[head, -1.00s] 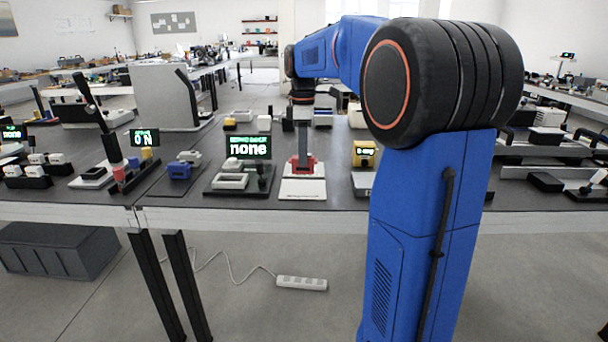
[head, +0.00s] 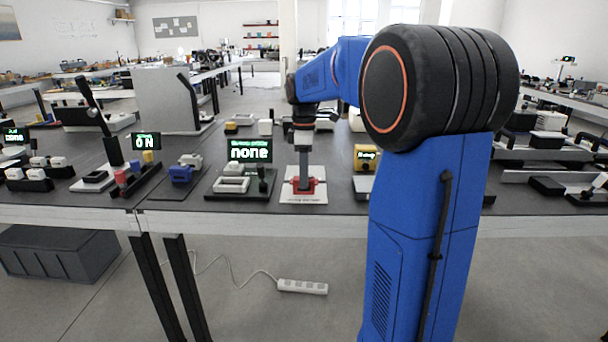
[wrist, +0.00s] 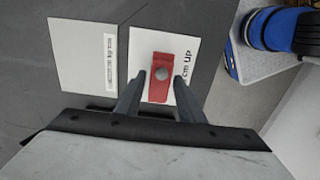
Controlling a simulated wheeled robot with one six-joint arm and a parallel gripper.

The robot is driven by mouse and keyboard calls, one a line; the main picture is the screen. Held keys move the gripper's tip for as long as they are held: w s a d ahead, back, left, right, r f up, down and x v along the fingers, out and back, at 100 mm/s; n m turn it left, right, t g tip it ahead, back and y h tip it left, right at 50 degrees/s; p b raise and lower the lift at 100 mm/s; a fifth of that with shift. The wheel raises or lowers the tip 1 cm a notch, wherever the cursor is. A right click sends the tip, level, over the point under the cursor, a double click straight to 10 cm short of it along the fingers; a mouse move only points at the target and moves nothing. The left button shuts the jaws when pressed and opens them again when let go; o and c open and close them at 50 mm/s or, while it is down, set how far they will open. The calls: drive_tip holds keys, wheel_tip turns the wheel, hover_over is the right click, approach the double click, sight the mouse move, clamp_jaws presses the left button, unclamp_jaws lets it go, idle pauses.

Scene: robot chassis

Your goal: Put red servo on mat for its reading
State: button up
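The red servo (head: 311,186) rests on a white mat (head: 292,198) near the front edge of the table. In the wrist view the red servo (wrist: 161,85) has a grey round knob on top and lies on the white mat (wrist: 185,45), which bears partly hidden print. My gripper (head: 303,180) reaches straight down over the servo. In the wrist view the fingers of my gripper (wrist: 160,76) stand on both sides of the servo, with narrow gaps showing, so it looks open around it.
A display reading "none" (head: 249,150) stands to the left, behind a dark base (head: 215,191) with a white part. A blue servo (head: 180,174) lies farther left. A yellow device (head: 364,158) is to the right. A second white card (wrist: 80,60) shows in the wrist view.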

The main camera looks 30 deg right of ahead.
drive_tip(key=shift+o, duration=0.3)
drive_tip(key=shift+r, duration=0.1)
wheel_tip(320, 180, up, 12)
drive_tip(key=s+a+f+m+t, duration=0.1)
drive_tip(key=s+a+f+m, duration=0.2)
drive_tip(key=s+a, duration=0.3)
drive_tip(key=s+a+f+m+t, duration=0.1)
drive_tip(key=s+a+f+m, duration=0.2)
drive_tip(key=s, duration=0.6)
drive_tip(key=s+a+f+m+t, duration=0.1)
drive_tip(key=s+a+f+m, duration=0.1)
drive_tip(key=s+f, duration=0.5)
drive_tip(key=s+a+f+m+t, duration=0.1)
drive_tip(key=s+a+f+m, duration=0.2)
drive_tip(key=s+f, duration=0.4)
drive_tip(key=shift+s+a+f+t, duration=0.4)
drive_tip(key=shift+s+a, duration=0.2)
drive_tip(key=shift+a, duration=0.3)
drive_tip(key=shift+r, duration=0.1)
